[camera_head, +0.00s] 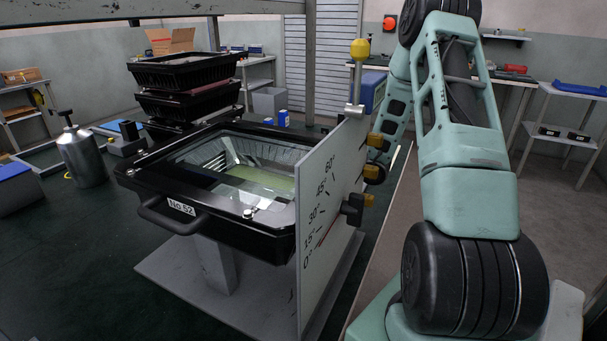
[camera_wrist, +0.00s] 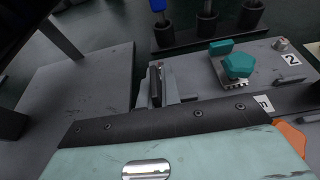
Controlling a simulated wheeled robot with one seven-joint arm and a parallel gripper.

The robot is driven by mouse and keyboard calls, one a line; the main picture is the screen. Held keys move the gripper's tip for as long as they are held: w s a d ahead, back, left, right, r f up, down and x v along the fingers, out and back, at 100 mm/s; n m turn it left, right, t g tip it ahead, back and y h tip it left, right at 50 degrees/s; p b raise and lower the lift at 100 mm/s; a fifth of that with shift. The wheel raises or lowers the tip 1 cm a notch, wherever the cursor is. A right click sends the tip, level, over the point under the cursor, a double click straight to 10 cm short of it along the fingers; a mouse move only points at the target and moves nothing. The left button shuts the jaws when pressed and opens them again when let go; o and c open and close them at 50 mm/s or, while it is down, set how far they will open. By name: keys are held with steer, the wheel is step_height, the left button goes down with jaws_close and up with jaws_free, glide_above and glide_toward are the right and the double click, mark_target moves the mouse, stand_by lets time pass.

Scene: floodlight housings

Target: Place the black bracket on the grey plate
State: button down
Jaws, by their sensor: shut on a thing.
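In the wrist view my gripper (camera_wrist: 163,86) shows beyond the pale green hand with its dark screwed edge. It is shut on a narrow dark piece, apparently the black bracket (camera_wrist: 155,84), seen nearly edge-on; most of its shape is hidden. A wide bare grey plate (camera_wrist: 85,88) lies to the left of it. Another grey surface (camera_wrist: 200,72) lies to the right, with teal blocks on it. I cannot tell which is the task's grey plate, nor whether the bracket touches either. In the head view my gripper and the bracket cannot be made out.
The teal blocks (camera_wrist: 238,66) sit right of my gripper, near a "2" label (camera_wrist: 291,59). Dark posts (camera_wrist: 206,22) stand behind. In the head view a black floodlight housing (camera_head: 185,215) and a white angle board (camera_head: 325,210) stand left of my arm. Stacked housings (camera_head: 185,72) are behind.

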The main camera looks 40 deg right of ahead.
steer(key=shift+f, duration=0.2)
steer(key=c, duration=1.6)
jaws_free()
steer(key=shift+r, duration=0.2)
steer(key=shift+s+d+r, duration=0.1)
steer(key=shift+s, duration=0.05)
steer(key=v, duration=1.1)
steer(key=shift+s, duration=0.25)
